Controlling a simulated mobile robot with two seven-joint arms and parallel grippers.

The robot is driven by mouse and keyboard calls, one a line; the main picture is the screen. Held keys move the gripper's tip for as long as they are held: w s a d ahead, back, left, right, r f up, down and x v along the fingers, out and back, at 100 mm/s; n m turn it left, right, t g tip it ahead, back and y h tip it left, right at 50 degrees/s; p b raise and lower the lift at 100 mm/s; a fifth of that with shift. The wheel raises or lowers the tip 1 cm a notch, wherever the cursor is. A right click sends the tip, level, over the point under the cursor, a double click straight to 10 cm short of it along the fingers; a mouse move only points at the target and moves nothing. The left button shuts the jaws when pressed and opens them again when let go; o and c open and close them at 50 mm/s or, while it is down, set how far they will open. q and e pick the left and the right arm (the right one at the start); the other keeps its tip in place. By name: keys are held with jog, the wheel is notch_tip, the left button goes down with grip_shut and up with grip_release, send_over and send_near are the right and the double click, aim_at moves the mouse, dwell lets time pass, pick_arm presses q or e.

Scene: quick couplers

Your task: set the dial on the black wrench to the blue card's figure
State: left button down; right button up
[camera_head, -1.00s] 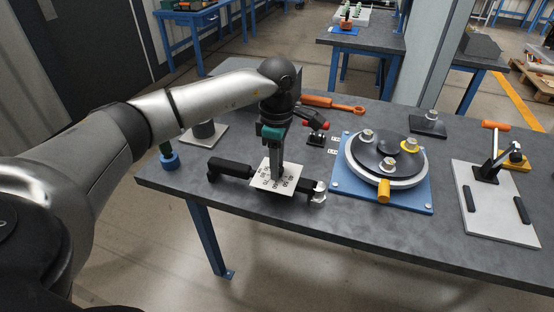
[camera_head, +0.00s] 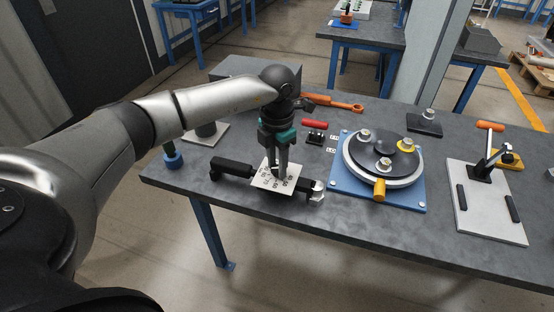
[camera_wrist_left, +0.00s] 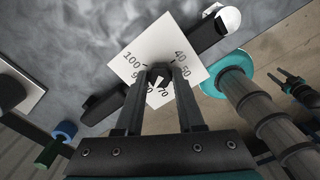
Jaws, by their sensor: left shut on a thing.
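The black wrench (camera_head: 235,167) lies near the front edge of the table, with a silver head (camera_head: 318,190) at its right end. A white dial plate (camera_head: 262,180) with black figures sits across its middle. In the left wrist view, 100, 40, 50 and 70 can be read on the plate (camera_wrist_left: 145,46); other figures are partly hidden. My left gripper (camera_head: 280,176) points down at the plate's centre, its fingers shut on the small black dial knob (camera_wrist_left: 159,80). The knob's pointing direction is unclear. I cannot make out a blue card. My right gripper is not in view.
A round fixture on a blue plate (camera_head: 340,190) stands to the right, and a grey board with a clamp (camera_head: 490,220) beyond it. Small white cards (camera_head: 332,145), a red-handled tool (camera_head: 314,123) and an orange wrench (camera_head: 335,104) lie behind. A blue-based part (camera_head: 173,160) stands left.

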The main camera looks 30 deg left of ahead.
aim_at(277, 168)
pick_arm(q)
jog(key=n+p, duration=0.1)
jog(key=n, duration=0.2)
jog(key=shift+r+n, duration=0.1)
jog(key=shift+n, duration=0.2)
jog(key=shift+n+p, duration=0.9)
jog(key=shift+n, duration=0.8)
jog(key=c, duration=0.5)
grip_release()
notch_tip(277, 168, up, 15)
jog(key=shift+r+p, duration=0.1)
jog(key=shift+p, duration=0.2)
